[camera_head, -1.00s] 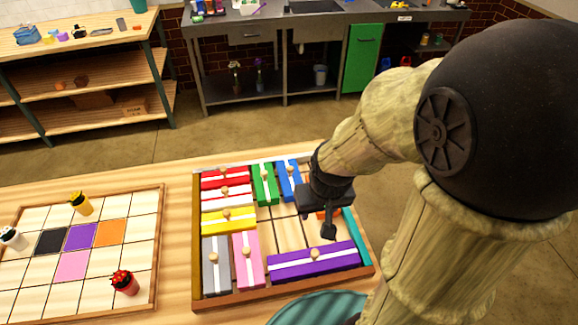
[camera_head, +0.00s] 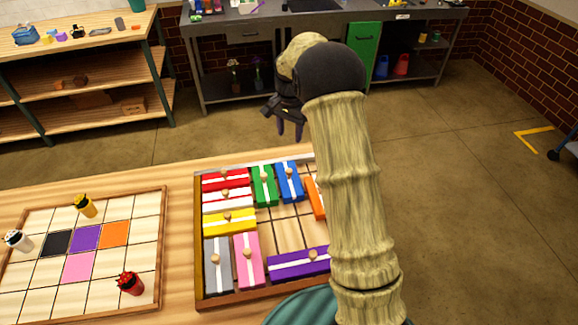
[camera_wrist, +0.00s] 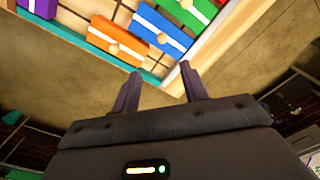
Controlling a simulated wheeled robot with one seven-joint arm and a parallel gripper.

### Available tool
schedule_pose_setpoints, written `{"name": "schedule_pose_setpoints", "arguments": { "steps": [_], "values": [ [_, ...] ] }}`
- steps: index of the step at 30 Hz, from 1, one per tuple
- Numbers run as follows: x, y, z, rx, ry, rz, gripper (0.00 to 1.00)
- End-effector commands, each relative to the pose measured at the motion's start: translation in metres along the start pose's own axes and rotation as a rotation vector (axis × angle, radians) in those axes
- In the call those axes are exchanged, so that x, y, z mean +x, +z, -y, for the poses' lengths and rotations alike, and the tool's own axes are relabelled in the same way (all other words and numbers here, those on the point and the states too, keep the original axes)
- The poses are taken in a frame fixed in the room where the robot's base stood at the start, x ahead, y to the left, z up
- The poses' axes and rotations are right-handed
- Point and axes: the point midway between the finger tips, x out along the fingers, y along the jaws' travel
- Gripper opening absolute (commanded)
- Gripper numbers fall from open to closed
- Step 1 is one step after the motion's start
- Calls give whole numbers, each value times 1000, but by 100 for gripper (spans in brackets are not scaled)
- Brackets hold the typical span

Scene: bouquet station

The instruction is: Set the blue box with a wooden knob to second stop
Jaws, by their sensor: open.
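The blue box (camera_head: 290,182) with a white stripe and a round wooden knob (camera_head: 292,171) stands in the back right part of the wooden tray (camera_head: 197,255), just right of the green box (camera_head: 263,186). The blue box also shows at the top of the wrist view (camera_wrist: 155,30), with its knob (camera_wrist: 163,38). My gripper (camera_head: 290,138) is raised beyond the tray's back edge, apart from the blue box. In the wrist view its two fingers (camera_wrist: 160,85) are spread with nothing between them.
Red, white, yellow, grey, pink, purple (camera_head: 300,262) and orange (camera_head: 315,198) boxes fill much of the tray, with bare cells in its middle (camera_head: 285,235). My arm hides the tray's right side. A gridded board (camera_head: 30,273) with small coloured pots lies to the left.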

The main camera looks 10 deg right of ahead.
Motion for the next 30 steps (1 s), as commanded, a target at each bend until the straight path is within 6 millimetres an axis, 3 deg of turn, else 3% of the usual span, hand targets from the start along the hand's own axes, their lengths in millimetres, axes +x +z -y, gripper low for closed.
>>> {"name": "schedule_pose_setpoints", "arguments": {
  "steps": [17,30],
  "values": [
    [8,-6,6,30,8,7,44],
    [75,-5,5,29,9,8,44]
  ]
}}
